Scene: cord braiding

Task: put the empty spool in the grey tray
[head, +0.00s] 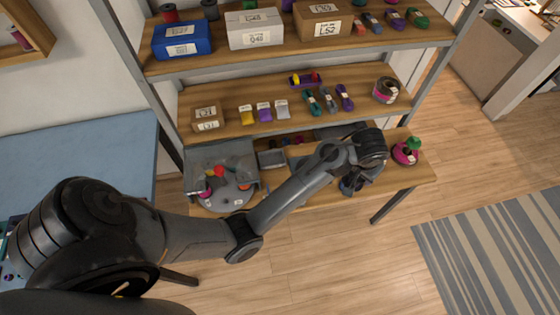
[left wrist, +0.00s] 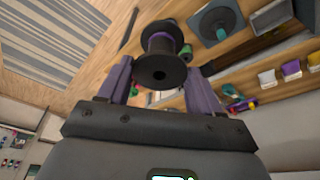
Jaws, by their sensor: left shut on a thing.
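My left gripper (head: 352,186) hangs at the front of the lower shelf board in the head view, right of the small grey tray (head: 272,159). In the left wrist view, its fingers (left wrist: 160,84) are shut on a spool (left wrist: 160,72) with dark round flanges and a bare, purplish core. The spool is in the air, clear of the boards. I cannot make it out in the head view, where my gripper hides it. The grey tray also shows at the top of the left wrist view (left wrist: 270,14); it looks empty. My right gripper is not in view.
A grey round-based device with a clear cover (head: 222,172) stands left of the tray. A pink spool with a green top (head: 407,151) stands at the board's right end. The shelf above (head: 215,93) holds cord bundles and overhangs the board. Open floor lies in front.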

